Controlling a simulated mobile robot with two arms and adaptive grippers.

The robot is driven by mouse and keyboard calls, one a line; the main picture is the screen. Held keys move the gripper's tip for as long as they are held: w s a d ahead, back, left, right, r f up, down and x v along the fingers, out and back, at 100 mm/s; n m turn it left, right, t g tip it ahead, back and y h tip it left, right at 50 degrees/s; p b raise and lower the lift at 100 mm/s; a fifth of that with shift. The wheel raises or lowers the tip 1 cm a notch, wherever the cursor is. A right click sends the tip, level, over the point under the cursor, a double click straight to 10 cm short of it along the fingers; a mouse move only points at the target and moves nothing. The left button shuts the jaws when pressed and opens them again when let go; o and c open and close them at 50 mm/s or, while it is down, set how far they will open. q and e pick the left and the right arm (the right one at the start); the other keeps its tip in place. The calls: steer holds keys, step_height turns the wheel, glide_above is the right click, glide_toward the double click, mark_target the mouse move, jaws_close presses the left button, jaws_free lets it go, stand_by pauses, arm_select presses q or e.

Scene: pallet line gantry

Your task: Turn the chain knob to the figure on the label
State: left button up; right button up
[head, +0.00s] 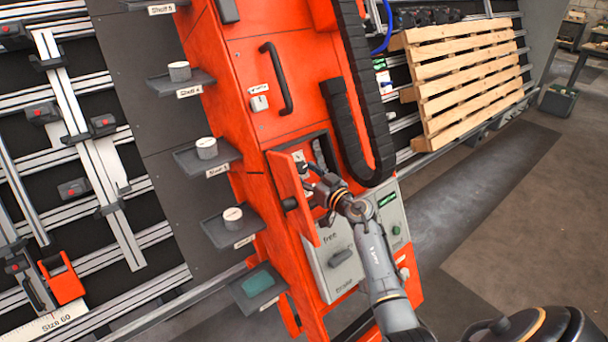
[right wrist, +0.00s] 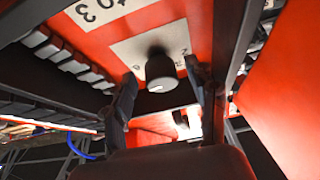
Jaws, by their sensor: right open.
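My left gripper is out of view.
The open red door stands close to the right gripper. A black cable chain (head: 362,90) hangs just above and right. Below is a grey panel (head: 337,270) with a switch. Small shelves (head: 218,160) with pale round items line the left side.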

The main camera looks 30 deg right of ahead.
steer(key=c, duration=1.2)
steer(key=shift+o, duration=0.2)
